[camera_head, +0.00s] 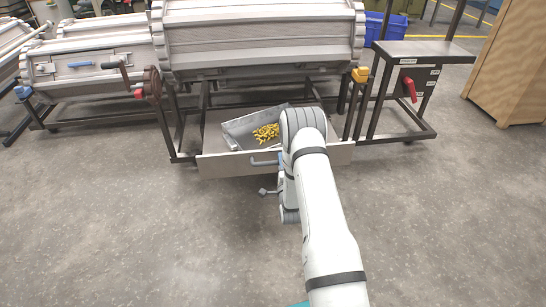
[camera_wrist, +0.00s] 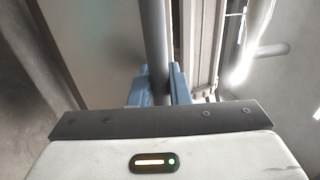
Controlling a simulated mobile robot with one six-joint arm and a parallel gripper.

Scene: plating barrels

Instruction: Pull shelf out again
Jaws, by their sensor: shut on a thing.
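The shelf (camera_head: 225,166) is a low grey tray with a flat front panel, under the large grey barrel (camera_head: 260,45). It stands partly out of the frame, its inside showing behind the panel. Its bar handle (camera_head: 262,162) is on the front; in the wrist view the handle (camera_wrist: 155,35) is a grey bar running up the picture. My gripper (camera_wrist: 158,85) is shut on this bar, with one blue finger on each side. In the head view my arm hides the right part of the shelf and most of the grip.
A tilted grey pan (camera_head: 240,128) with small yellow parts (camera_head: 267,132) lies in the shelf. Dark frame legs (camera_head: 181,130) stand on both sides. A control stand with a red switch (camera_head: 409,90) is at right. The floor (camera_head: 130,220) in front is clear.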

